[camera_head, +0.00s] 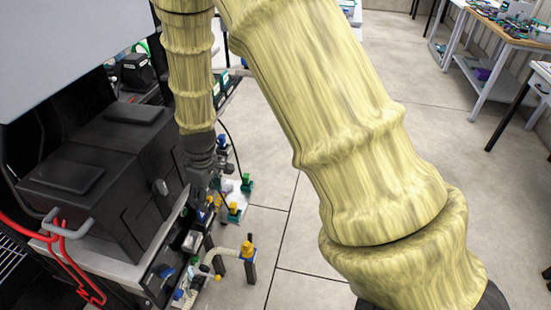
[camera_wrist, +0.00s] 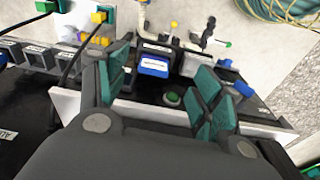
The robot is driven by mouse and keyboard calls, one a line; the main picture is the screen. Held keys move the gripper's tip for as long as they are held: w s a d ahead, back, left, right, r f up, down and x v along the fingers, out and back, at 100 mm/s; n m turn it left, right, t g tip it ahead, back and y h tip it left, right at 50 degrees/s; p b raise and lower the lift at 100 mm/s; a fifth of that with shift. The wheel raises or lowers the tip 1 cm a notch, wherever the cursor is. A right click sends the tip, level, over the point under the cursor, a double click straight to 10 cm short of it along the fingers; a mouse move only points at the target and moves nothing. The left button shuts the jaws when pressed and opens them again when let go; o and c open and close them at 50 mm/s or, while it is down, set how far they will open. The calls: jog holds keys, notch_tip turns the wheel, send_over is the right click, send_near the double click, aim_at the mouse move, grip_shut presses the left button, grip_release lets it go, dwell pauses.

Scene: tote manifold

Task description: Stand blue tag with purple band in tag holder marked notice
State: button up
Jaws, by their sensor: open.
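My gripper (camera_wrist: 165,85) is open, with teal pads on both fingers and nothing held between them. In the head view my gripper (camera_head: 203,178) hangs beside a black cabinet, over a cluttered ledge. In the wrist view a blue piece with a white strip (camera_wrist: 154,66) lies beyond the fingers, in the gap between them. I cannot tell whether it is the blue tag, and no purple band can be made out. Dark grey holders with white labels (camera_wrist: 38,58) stand in a row at the left. Their lettering is too small to read, so the notice holder cannot be told.
A green round button (camera_wrist: 172,98) sits on the dark panel between the fingers. Valves and a yellow-topped post (camera_wrist: 174,28) stand behind. A coiled hose (camera_wrist: 285,10) lies at the upper right. The black cabinet (camera_head: 105,165) is close left of the arm; open floor (camera_head: 262,195) is to the right.

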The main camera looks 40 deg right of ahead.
jog(key=s+d+f+m+h, duration=0.1)
jog(key=s+f+m, duration=0.1)
jog(key=s+f, duration=0.65)
jog(key=s+d+f+m, duration=0.2)
jog(key=s+f, duration=0.6)
jog(key=f, duration=0.2)
jog(key=s+a+f+m, duration=0.1)
jog(key=s+f+m, duration=0.2)
jog(key=s+f, duration=0.4)
jog(key=s, duration=0.9)
jog(key=shift+s+a+g+y, duration=0.15)
jog(key=shift+s+g+y, duration=0.15)
jog(key=shift+g, duration=0.1)
